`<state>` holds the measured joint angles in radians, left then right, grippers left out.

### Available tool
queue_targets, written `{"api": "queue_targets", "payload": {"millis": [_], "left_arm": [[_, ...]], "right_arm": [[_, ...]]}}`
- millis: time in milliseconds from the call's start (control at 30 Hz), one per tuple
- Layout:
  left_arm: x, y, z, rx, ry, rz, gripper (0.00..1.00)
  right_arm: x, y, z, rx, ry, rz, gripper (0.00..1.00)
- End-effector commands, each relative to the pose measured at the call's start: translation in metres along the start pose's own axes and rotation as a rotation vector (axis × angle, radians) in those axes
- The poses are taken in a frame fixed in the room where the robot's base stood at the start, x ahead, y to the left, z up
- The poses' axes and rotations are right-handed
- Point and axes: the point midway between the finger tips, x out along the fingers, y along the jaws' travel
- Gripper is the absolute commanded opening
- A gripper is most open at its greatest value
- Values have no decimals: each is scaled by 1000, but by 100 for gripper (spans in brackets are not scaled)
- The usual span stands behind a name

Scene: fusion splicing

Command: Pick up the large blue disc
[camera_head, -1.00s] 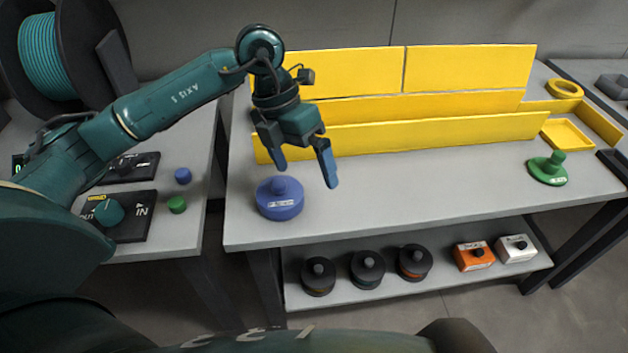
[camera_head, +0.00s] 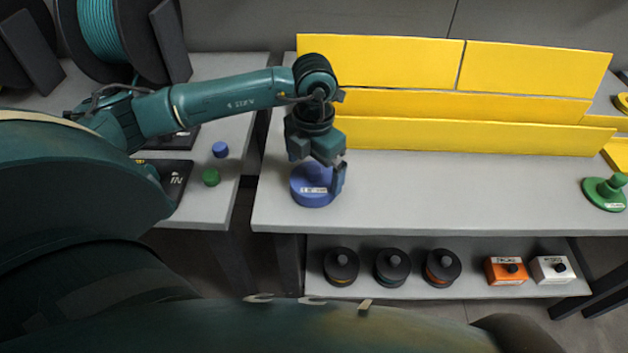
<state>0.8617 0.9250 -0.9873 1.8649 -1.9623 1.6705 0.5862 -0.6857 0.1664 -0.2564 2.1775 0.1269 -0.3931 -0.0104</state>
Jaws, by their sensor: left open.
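The large blue disc (camera_head: 310,196) lies on the grey bench near its left front corner, with a knob on top and a white label on its side. My left gripper (camera_head: 318,178) points down directly over the disc, its fingers open and low around the knob. One finger shows on the right side of the knob; the other is mostly hidden. I cannot tell whether the fingers touch the knob. My right gripper is not in view.
Yellow panels (camera_head: 450,105) stand along the back of the bench. A green disc with a knob (camera_head: 606,193) sits at the right. The lower shelf holds several black round pieces (camera_head: 341,266), an orange box (camera_head: 505,270) and a white box (camera_head: 551,269). The middle bench top is clear.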

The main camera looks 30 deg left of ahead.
Motion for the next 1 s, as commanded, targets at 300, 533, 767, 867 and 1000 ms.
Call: {"api": "queue_targets", "payload": {"millis": [300,533,767,867,1000], "left_arm": [[28,0,0,0,-1,0,100],[28,0,0,0,-1,0,93],[28,0,0,0,-1,-1,75],[27,0,0,0,-1,-1,66],[27,0,0,0,-2,-1,64]], "right_arm": [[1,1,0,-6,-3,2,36],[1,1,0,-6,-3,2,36],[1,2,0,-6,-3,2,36],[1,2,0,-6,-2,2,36],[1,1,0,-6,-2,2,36]]}}
